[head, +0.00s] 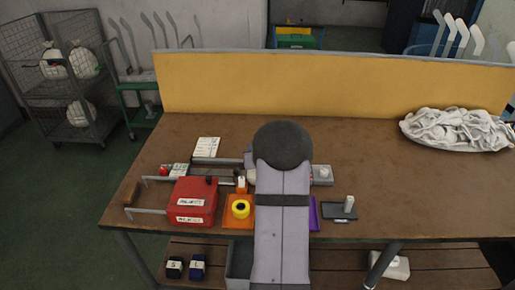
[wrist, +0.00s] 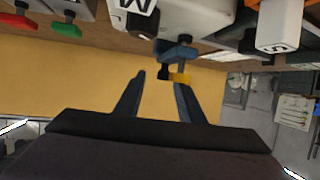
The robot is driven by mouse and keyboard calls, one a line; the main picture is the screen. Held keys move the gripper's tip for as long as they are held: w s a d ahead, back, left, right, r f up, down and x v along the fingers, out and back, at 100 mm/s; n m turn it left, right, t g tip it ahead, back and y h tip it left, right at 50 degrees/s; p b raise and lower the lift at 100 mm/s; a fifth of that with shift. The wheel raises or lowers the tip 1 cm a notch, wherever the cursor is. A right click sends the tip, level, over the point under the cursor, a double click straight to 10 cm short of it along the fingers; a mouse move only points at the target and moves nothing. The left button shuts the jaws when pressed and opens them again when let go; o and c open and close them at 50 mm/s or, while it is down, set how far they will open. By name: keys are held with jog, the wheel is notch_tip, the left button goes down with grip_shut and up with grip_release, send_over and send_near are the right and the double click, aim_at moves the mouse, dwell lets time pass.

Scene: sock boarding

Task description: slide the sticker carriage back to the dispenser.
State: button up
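My gripper (wrist: 160,80) shows in the wrist view with its two dark fingers apart and only the yellow partition seen between them. I cannot tell for sure whether this part is the sticker carriage. In the head view a row of fixtures with a rail (head: 220,161) lies on the table, and my arm hides its middle and my gripper. The dispenser cannot be made out with certainty.
A red box (head: 192,200) and a yellow tape roll (head: 240,209) stand left of my arm on the brown table (head: 380,170). A dark tray (head: 338,211) lies to the right. A white sock pile (head: 458,130) is far right. The yellow partition (head: 350,85) closes the back.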

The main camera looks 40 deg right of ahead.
jog(key=shift+a, duration=0.1)
jog(key=shift+b+v, duration=0.6)
jog(key=shift+v, duration=3.1)
jog(key=shift+w+a+r, duration=0.1)
jog(key=shift+a, duration=0.1)
jog(key=s+a+f+n+g+y+p, duration=0.1)
jog(key=s+a+g+y+p, duration=0.15)
jog(key=a, duration=0.65)
jog(key=s+a+f+n+g+y+p, duration=0.1)
jog(key=a+n+g+y+p, duration=0.15)
jog(key=a, duration=0.75)
jog(key=s+a+r+n+g+y+p, duration=0.2)
jog(key=s+a+g, duration=0.4)
jog(key=s+a, duration=1)
jog(key=shift+s+a+n+g+p, duration=0.3)
jog(key=shift+s+n+p, duration=0.15)
jog(key=shift+p, duration=0.35)
